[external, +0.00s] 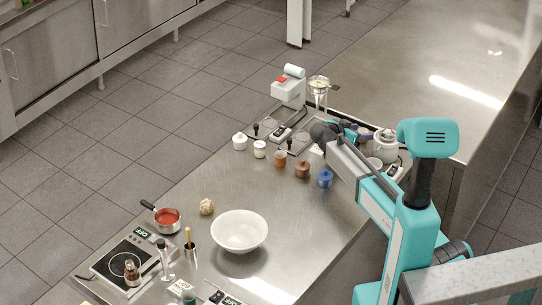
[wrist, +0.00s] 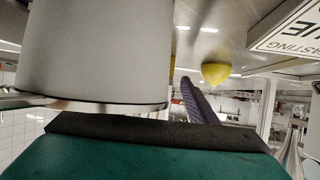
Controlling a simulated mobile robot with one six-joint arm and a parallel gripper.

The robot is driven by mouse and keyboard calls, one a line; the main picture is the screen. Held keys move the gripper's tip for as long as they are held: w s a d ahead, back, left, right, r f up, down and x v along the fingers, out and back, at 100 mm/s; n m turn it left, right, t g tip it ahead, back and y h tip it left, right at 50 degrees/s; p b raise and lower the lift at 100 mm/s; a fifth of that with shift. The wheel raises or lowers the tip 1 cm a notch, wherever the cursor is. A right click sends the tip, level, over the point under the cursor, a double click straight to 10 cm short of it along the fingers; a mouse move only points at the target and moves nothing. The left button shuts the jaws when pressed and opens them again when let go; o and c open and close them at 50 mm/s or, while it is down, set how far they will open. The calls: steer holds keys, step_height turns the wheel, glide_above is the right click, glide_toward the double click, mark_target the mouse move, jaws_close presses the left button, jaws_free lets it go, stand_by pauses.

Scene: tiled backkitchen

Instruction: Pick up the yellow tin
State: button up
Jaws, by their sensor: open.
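I cannot make out a yellow tin for certain in either view. In the wrist view a rounded yellow thing (wrist: 215,73) shows small in the upper middle, and a thin yellow strip (wrist: 172,72) shows at the right edge of a large pale grey cylinder, which hides whatever is behind it. My gripper (external: 358,132) is open, low over the far right part of the counter near a white pot (external: 385,147). One purple finger shows in the wrist view. I see nothing held.
Lidded jars stand in a row left of my arm: white (external: 240,142), cream (external: 260,150), orange (external: 281,160), brown (external: 302,169) and blue (external: 325,180). A funnel stand (external: 318,94) is behind. A white bowl (external: 239,232) and red-filled pan (external: 167,219) stand nearer. The far counter (external: 415,75) is clear.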

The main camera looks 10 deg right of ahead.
steer(key=c, duration=1.1)
steer(key=shift+r, duration=0.1)
steer(key=shift+c, duration=0.2)
step_height(320, 180, up, 10)
steer(key=b, duration=0.2)
steer(key=shift+b, duration=0.3)
